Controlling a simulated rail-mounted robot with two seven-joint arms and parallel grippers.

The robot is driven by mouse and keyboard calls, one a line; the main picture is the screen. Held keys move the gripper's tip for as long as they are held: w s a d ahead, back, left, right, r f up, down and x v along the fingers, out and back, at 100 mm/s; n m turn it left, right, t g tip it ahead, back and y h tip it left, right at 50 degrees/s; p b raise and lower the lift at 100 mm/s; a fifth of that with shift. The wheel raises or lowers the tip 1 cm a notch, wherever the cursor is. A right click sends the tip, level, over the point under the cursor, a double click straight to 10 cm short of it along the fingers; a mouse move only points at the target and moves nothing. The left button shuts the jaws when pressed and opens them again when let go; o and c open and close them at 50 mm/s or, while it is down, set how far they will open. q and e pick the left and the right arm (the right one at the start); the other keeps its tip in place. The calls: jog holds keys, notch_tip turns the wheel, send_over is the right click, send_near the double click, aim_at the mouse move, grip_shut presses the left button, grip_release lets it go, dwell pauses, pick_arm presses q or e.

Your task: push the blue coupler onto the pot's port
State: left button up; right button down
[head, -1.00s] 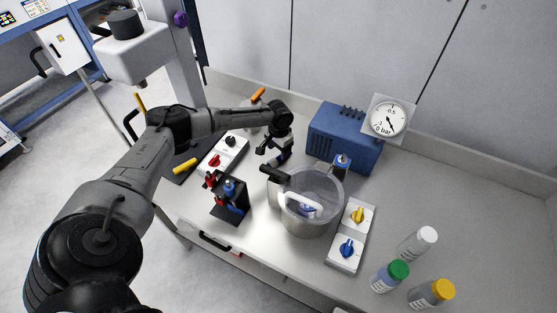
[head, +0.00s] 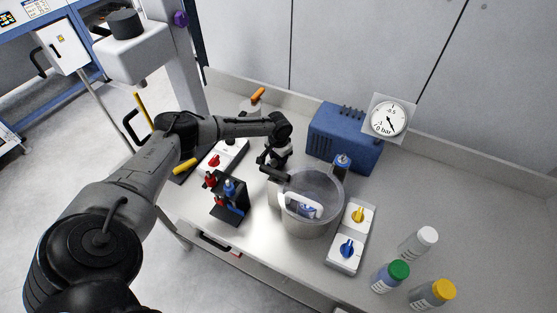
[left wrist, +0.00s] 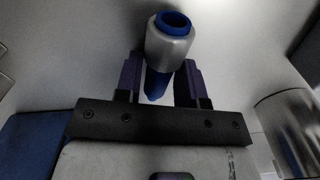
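The blue coupler (left wrist: 168,42), with a blue rim and a pale grey collar, sits between the fingers of my left gripper (left wrist: 161,66) in the left wrist view. The fingers are close against both sides of its blue lower part. In the head view my left gripper (head: 274,160) is at the back left of the clear-lidded metal pot (head: 306,226); its fingertips and the coupler are hard to make out there. The pot's curved wall also shows at the right of the left wrist view (left wrist: 287,125), apart from the coupler. I cannot make out the port. My right gripper is not in view.
A black rack (head: 238,212) with red and blue couplers stands left of the pot. A blue box (head: 342,139) and a gauge (head: 387,118) are behind it. A valve panel (head: 342,262) is close on the right. Several bottles stand further right.

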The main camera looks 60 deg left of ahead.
pick_arm(q)
jog(key=c, duration=0.5)
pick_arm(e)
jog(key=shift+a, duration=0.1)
pick_arm(q)
jog(key=shift+r, duration=0.1)
